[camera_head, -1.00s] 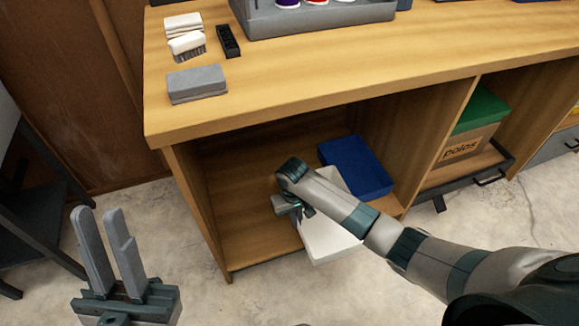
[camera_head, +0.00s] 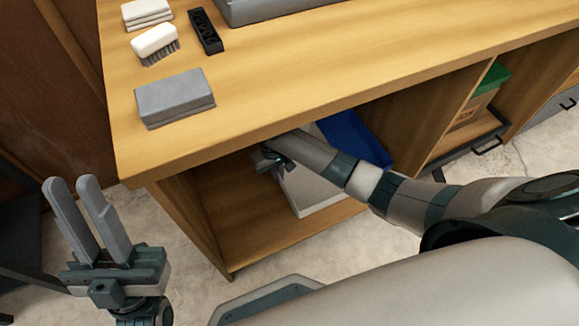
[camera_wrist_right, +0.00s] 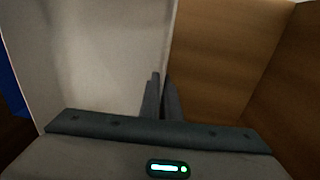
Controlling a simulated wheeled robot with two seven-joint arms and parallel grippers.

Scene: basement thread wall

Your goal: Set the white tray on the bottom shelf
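The white tray (camera_head: 312,190) is inside the bottom shelf (camera_head: 245,235) of the wooden bench, left of a blue tray (camera_head: 355,140). Its front end lies behind the shelf's front edge; the benchtop hides its back part. I cannot tell if it rests fully on the board. My right gripper (camera_head: 272,160) is at the tray's left side, under the benchtop edge. In the right wrist view its fingers (camera_wrist_right: 162,95) are close together on the rim of the white tray (camera_wrist_right: 100,60). My left gripper (camera_head: 72,183) is open and empty, left of the bench.
The benchtop (camera_head: 300,70) overhangs my right arm. On it are a grey block (camera_head: 174,98), a brush (camera_head: 155,42), a black piece (camera_head: 205,32) and white folded cloths (camera_head: 146,12). A divider stands right of the blue tray, with a green-lidded box (camera_head: 492,78) beyond.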

